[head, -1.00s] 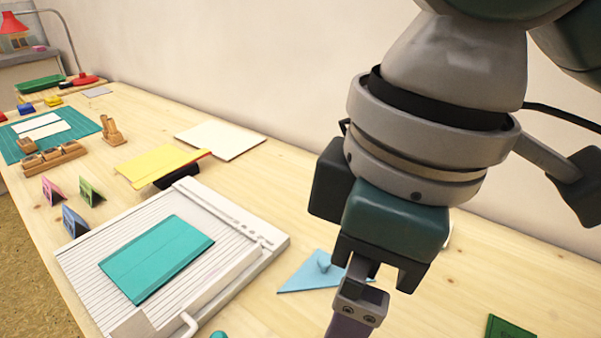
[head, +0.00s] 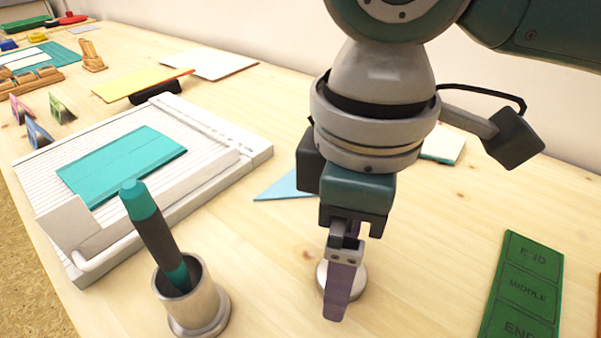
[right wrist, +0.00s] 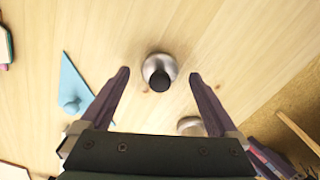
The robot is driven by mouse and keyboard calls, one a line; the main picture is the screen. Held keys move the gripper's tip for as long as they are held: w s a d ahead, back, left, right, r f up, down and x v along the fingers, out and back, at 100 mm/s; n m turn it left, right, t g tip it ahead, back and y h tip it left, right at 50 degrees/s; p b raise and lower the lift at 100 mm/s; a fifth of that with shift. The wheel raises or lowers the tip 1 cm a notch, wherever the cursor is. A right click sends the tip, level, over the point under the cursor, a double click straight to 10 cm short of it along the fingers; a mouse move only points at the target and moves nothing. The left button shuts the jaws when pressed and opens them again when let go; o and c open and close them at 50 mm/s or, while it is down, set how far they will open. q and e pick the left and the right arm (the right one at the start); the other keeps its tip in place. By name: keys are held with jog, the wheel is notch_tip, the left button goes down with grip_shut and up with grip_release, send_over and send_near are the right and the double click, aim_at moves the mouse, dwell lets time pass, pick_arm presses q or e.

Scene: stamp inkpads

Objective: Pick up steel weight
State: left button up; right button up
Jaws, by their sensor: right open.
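The steel weight is a round silver disc with a dark knob. In the right wrist view the steel weight (right wrist: 152,62) lies on the wood between and beyond the two fingertips, touching neither. In the head view the steel weight (head: 354,290) is partly hidden behind the fingers. My right gripper (head: 340,312) points down over it. In the right wrist view my right gripper (right wrist: 160,73) has its fingers spread on either side of the weight, open and empty. My left gripper is not in view.
A metal cup (head: 198,312) holding a teal-tipped pen stands left of the gripper. A white paper trimmer (head: 222,165) with a teal sheet is farther left. A green stencil-like strip (head: 528,290) lies at right. A blue triangle (head: 285,185) lies behind. Bare wood surrounds the weight.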

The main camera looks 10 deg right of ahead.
jog(key=shift+f, duration=0.7)
grip_shut()
jog(key=shift+r, duration=0.1)
